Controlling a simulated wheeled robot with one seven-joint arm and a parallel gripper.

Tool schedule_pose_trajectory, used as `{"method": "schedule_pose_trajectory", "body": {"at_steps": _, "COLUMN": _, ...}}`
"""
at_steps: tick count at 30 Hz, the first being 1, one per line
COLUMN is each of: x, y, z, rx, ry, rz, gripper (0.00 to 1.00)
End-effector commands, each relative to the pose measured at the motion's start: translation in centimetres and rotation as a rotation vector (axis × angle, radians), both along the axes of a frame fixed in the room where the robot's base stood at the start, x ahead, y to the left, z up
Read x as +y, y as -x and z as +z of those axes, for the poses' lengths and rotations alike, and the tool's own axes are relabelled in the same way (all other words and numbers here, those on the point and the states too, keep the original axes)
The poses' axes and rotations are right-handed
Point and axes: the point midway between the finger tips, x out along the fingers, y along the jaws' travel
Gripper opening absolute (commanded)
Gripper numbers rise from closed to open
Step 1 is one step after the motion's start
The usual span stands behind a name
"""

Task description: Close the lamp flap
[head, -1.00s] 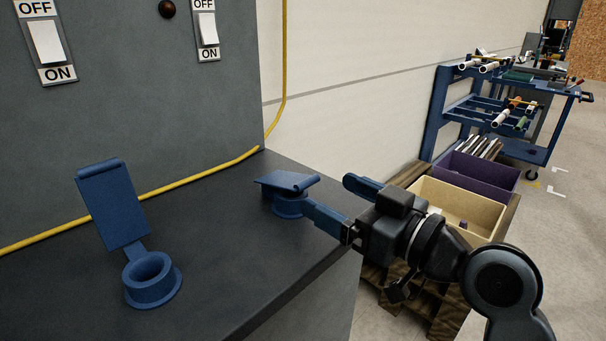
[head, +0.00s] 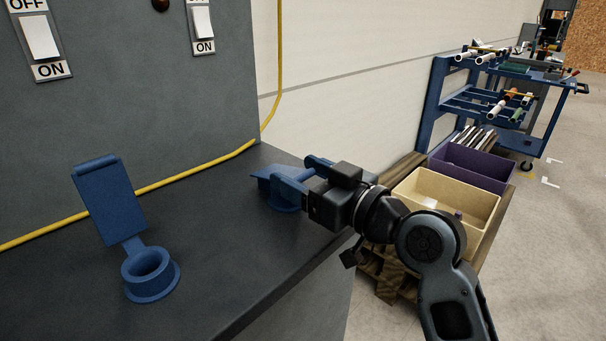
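Two blue flap fittings stand on the dark bench top. The left flap (head: 110,203) is raised, leaning back above its open round cup (head: 151,270). The right flap (head: 271,178) lies low and slightly tilted over its own cup (head: 284,199). I cannot tell which one is the lamp flap. My gripper (head: 302,178) is at the right fitting, coming from the right. Its blue fingers look apart, the far one beyond the fitting's right side and the near one overlapping it. Whether they touch it is hard to see, as the blue parts merge.
A grey panel with two rocker switches (head: 40,38) rises behind the bench (head: 220,268). A yellow cable (head: 190,180) runs along its foot. Right of the bench are a cream bin (head: 445,205), a purple bin (head: 470,168) and a blue cart (head: 435,105). The bench between the fittings is clear.

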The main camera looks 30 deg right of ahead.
Motion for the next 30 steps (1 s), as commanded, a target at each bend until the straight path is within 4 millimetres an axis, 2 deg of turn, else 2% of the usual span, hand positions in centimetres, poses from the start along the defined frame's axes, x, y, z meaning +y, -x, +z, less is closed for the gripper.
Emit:
{"method": "schedule_pose_trajectory", "body": {"at_steps": 2, "x": 0.0, "y": 0.0, "z": 0.0, "rx": 0.000, "ry": 0.000, "rz": 0.000, "gripper": 0.61}}
{"method": "schedule_pose_trajectory", "body": {"at_steps": 19, "x": 0.0, "y": 0.0, "z": 0.0, "rx": 0.000, "ry": 0.000, "rz": 0.000, "gripper": 0.08}}
{"method": "schedule_pose_trajectory", "body": {"at_steps": 30, "x": -0.1, "y": 0.2, "z": -1.7, "rx": 0.004, "ry": 0.001, "rz": 0.000, "gripper": 0.08}}
